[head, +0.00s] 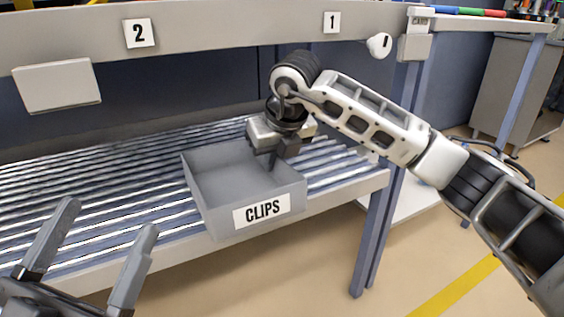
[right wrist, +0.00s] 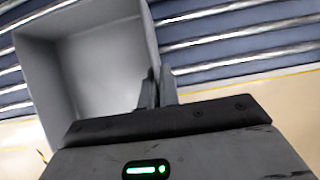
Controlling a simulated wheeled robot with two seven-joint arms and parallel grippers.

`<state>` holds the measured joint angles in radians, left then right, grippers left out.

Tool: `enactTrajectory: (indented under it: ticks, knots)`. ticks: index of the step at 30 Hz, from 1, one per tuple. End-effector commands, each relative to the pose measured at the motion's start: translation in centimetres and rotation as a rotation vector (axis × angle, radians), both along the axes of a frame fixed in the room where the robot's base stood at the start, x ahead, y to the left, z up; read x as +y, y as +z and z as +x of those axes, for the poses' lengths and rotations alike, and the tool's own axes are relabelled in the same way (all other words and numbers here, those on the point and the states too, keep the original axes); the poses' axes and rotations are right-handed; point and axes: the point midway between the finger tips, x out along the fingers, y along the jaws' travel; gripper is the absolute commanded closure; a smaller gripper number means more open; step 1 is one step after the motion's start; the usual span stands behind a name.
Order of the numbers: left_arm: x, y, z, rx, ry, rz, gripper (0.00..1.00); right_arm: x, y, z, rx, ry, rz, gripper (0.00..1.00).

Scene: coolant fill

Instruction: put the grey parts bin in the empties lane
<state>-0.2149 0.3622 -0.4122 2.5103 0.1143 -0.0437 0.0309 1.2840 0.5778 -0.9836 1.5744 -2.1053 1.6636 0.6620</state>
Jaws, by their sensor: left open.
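The grey parts bin (head: 228,180), with a "CLIPS" label (head: 262,210) on its front, is at the front edge of the roller lane (head: 90,185). Its front overlaps the front rail in the head view; I cannot tell whether it rests there or hangs just above. It looks empty. My right gripper (head: 278,158) is at its right wall. In the right wrist view, the fingers (right wrist: 156,90) are close together on the wall of the bin (right wrist: 100,65). My left gripper (head: 108,218) is open and empty at the lower left, apart from the bin.
A beam with number plates "2" (head: 139,33) and "1" (head: 332,22) crosses above the rollers. A blank white plate (head: 57,86) hangs at the left. A blue post (head: 375,240) stands right of the bin. The rollers left of the bin are clear.

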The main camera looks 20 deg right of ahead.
Motion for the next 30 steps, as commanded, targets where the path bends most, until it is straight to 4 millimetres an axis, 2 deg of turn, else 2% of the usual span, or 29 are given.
enactTrajectory:
  ticks: [5, 14, 28, 30]
  knots:
    - [0.1, -0.7, 0.4, 0.094, -0.007, -0.023, 0.24, 0.4, 0.0, 2.1, 0.0, -0.001, 0.001, 1.0]
    - [0.0, -3.2, 0.7, 0.302, -0.021, -0.07, 0.24, 0.9, -0.4, 5.7, 0.0, -0.001, 0.001, 1.0]
    - [-0.4, -6.6, -0.1, 0.596, -0.059, -0.139, 0.24, 1.7, -1.1, 11.1, 0.0, 0.0, 0.0, 1.0]
    - [-0.3, -6.3, 0.2, 0.533, -0.053, -0.121, 0.24, 1.5, -2.5, 10.9, 0.001, 0.001, -0.002, 1.0]
